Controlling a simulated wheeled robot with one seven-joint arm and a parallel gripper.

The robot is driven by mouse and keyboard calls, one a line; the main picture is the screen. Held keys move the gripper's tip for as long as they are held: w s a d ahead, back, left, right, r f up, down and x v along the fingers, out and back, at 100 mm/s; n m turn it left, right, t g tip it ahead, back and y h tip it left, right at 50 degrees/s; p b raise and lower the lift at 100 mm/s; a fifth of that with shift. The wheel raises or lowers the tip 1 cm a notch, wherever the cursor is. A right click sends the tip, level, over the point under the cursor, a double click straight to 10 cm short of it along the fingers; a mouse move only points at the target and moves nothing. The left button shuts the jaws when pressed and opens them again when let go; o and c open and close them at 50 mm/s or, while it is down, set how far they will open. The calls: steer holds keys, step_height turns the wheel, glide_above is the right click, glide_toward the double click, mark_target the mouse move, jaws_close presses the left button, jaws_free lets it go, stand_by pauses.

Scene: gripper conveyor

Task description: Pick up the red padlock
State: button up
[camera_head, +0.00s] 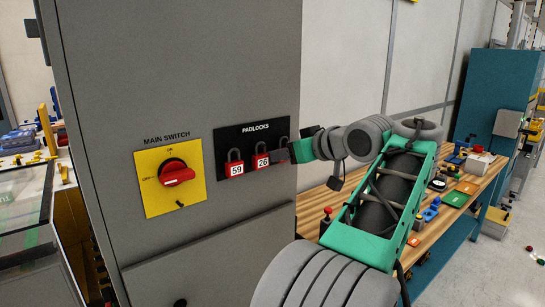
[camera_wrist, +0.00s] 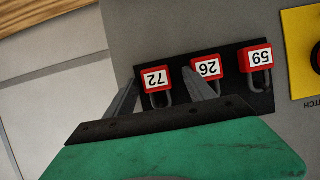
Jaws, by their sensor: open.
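Three red padlocks with white number labels hang in a row on a black board (camera_head: 222,138). Padlock 59 (camera_head: 235,169) is at the left and padlock 26 (camera_head: 261,161) in the middle. Padlock 72 (camera_wrist: 156,78) is at the right end in the head view, mostly hidden there by my gripper (camera_head: 291,153). In the wrist view the row is upside down, with padlock 26 (camera_wrist: 208,67) and padlock 59 (camera_wrist: 258,58) to the right. My gripper (camera_wrist: 162,76) is open, its fingers on either side of padlock 72. I cannot tell whether they touch it.
The board is on a grey cabinet (camera_head: 110,80). A yellow main switch plate (camera_head: 150,195) with a red knob (camera_head: 176,173) is left of the padlocks. A wooden workbench (camera_head: 484,190) with several small items stands at the right. Padlock 26 is close beside one finger.

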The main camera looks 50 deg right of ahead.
steer(key=shift+s+a+r, duration=0.15)
steer(key=shift+s, duration=0.15)
steer(key=shift+c, duration=0.3)
steer(key=shift+d, duration=0.25)
steer(key=c, duration=0.3)
jaws_close()
